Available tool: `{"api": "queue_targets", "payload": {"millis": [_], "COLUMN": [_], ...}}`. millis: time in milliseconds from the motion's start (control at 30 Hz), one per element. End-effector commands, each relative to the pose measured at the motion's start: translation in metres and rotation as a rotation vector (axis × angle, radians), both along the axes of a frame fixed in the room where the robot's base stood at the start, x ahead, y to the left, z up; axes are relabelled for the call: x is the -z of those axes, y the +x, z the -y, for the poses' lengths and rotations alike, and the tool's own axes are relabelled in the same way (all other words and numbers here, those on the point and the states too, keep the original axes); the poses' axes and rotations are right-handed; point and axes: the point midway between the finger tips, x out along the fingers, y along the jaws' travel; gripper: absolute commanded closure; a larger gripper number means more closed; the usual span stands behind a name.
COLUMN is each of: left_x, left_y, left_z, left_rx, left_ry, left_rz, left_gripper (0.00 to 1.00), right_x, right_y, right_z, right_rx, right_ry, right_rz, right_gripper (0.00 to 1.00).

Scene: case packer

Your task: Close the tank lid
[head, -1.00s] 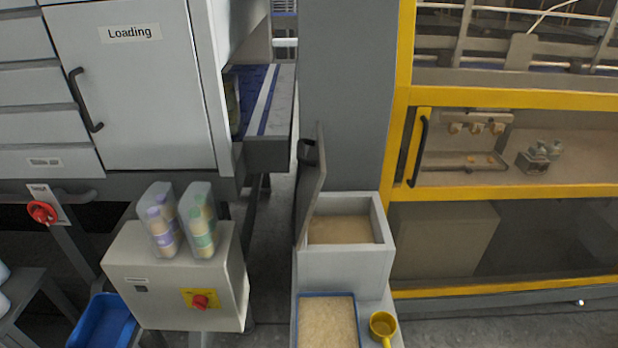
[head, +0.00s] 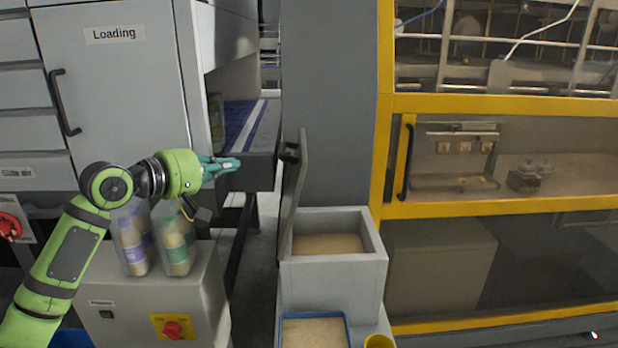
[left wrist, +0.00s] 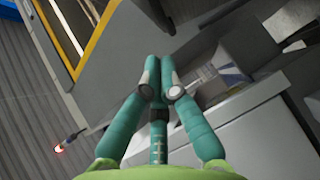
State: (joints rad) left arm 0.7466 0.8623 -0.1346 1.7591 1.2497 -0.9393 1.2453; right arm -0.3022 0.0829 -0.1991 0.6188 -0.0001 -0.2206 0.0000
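The grey tank (head: 335,275) stands right of centre in the head view, its top open and pale granular material inside. Its lid (head: 297,185) stands up, tilted, along the tank's left side, with a black handle (head: 290,152) near its top. My left gripper (head: 236,164) is left of the lid, at about the handle's height in the picture, and does not touch it. In the left wrist view its teal fingers (left wrist: 159,62) are drawn together with nothing seen between them. I cannot clearly make out the lid in that view. My right gripper is not in view.
Two clear containers (head: 176,240) stand on a grey control box (head: 140,280) below my left arm. A blue-rimmed tray (head: 315,318) and a yellow cup (head: 379,342) are in front of the tank. A yellow-framed machine (head: 480,209) is on the right.

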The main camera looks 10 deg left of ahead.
Motion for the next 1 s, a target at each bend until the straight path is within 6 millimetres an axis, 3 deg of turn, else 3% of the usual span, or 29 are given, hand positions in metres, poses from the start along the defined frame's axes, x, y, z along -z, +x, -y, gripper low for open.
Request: {"api": "queue_targets", "payload": {"millis": [100, 233, 667, 800, 1000], "left_x": [-0.014, -0.015, -0.001, 0.006, 0.012], "left_y": [-0.007, 0.004, 0.081, 0.084, 0.088], "left_z": [0.008, 0.014, 0.056, 0.076, 0.089], "left_rx": [0.022, 0.024, 0.022, 0.024, 0.022], "left_ry": [-0.016, -0.021, -0.019, -0.018, -0.018], "left_rz": [0.005, 0.003, 0.004, 0.003, 0.005], "left_gripper": [1.00, 1.00, 1.00, 1.00, 1.00], "right_x": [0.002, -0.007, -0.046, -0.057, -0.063], "right_y": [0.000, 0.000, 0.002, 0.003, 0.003], "right_z": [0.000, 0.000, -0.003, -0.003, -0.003], "right_rx": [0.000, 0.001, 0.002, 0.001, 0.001], "right_ry": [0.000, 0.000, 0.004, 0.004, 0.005], "right_rz": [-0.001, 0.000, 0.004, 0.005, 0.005], "right_gripper": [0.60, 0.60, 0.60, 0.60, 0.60]}}
